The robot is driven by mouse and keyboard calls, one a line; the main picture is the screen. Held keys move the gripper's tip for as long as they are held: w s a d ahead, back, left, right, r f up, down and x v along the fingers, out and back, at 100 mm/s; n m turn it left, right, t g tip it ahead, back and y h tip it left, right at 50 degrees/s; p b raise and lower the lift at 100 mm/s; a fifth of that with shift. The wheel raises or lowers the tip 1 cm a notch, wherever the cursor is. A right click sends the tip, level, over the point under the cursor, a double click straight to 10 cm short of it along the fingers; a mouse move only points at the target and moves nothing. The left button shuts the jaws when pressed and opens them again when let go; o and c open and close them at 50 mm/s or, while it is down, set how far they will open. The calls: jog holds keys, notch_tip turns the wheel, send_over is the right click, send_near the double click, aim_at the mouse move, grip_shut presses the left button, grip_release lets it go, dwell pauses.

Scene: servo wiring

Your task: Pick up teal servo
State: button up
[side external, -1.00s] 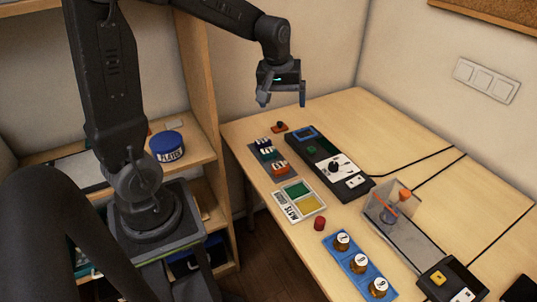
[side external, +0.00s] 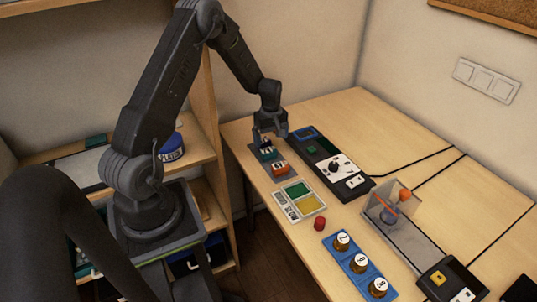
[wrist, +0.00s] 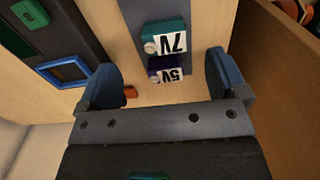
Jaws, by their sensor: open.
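The teal servo (wrist: 165,36), with a white label reading 7V, lies on a grey strip (wrist: 143,12) in the wrist view. A dark blue servo (wrist: 160,66) labelled 5V lies right beside it, nearer my gripper. My gripper (wrist: 162,62) is open and empty, with one blue finger on each side of the 5V servo. The teal servo sits just beyond the fingertips in that picture. In the side view, my gripper (side external: 270,134) is low over the far end of the strip. The teal servo (side external: 269,156) shows just in front of it.
An orange servo (side external: 280,168) lies on the nearer part of the strip. A black panel (side external: 325,160) with a blue-framed window stands close on the right. A mat tray (side external: 299,201) with green and yellow panels, a red cylinder (side external: 319,224) and a blue rack (side external: 345,272) lie nearer.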

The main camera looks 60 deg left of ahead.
aim_at(270, 152)
jog(key=shift+s+d+f, duration=0.1)
jog(key=shift+d+f, duration=0.05)
jog(key=shift+f, duration=0.95)
jog(key=shift+s+d+f, duration=0.1)
jog(key=shift+f, duration=0.95)
jog(key=shift+s+d+f, duration=0.1)
jog(key=shift+d+f, duration=0.05)
jog(key=shift+f, duration=0.95)
jog(key=shift+c, duration=0.4)
jog(key=c, duration=0.9)
